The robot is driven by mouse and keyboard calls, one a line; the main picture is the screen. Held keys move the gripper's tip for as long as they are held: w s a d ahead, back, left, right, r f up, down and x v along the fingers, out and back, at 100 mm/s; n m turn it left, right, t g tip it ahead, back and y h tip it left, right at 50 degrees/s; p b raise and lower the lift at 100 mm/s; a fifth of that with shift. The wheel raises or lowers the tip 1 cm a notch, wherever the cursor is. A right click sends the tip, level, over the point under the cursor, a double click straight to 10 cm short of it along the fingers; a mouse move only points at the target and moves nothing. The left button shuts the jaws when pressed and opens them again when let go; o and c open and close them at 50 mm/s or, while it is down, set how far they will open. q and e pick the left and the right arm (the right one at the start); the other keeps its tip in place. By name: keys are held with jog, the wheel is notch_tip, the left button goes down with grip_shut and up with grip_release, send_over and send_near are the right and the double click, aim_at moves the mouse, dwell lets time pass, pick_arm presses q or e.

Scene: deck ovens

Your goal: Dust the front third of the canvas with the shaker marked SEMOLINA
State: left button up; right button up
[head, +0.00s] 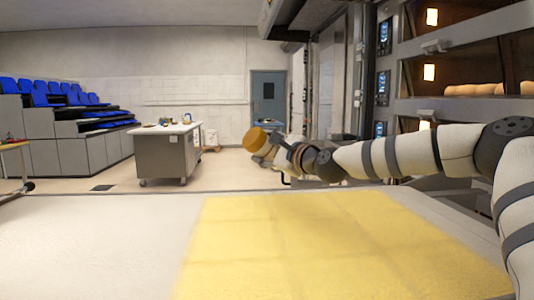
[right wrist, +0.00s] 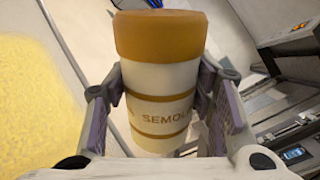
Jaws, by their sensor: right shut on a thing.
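The SEMOLINA shaker (right wrist: 160,85) is a pale cylinder with an orange-brown cap and bands; part of its lettering is hidden by a finger. My right gripper (right wrist: 165,108) is shut around its body. In the head view the shaker's cap (head: 255,140) points up and left, so the shaker looks tilted. My right gripper (head: 284,152) holds it past the far edge of the pale canvas (head: 100,235), as seen in the head view. A yellow dusted area (head: 320,245) covers the canvas's middle and right; it also shows in the right wrist view (right wrist: 45,75). My left gripper is out of view.
Deck ovens (head: 450,60) with loaves (head: 475,90) stand at the right, behind my arm. A grey worktable (head: 165,155) with small items stands further back. Blue tiered seats (head: 60,95) are at the left. The space above the canvas's left side is clear.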

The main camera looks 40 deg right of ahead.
aim_at(251, 138)
jog(key=a+r+m, duration=0.1)
jog(key=m, duration=0.1)
jog(key=a+m, duration=0.1)
jog(key=m, duration=0.1)
jog(key=a+r+m, duration=0.1)
jog(key=m, duration=0.1)
jog(key=shift+w+r, duration=0.1)
jog(key=shift+r, duration=0.2)
jog(key=m, duration=0.1)
jog(key=a+r+m, duration=0.1)
jog(key=m, duration=0.2)
jog(key=shift+a+r+m, duration=0.25)
jog(key=shift+a+m, duration=0.05)
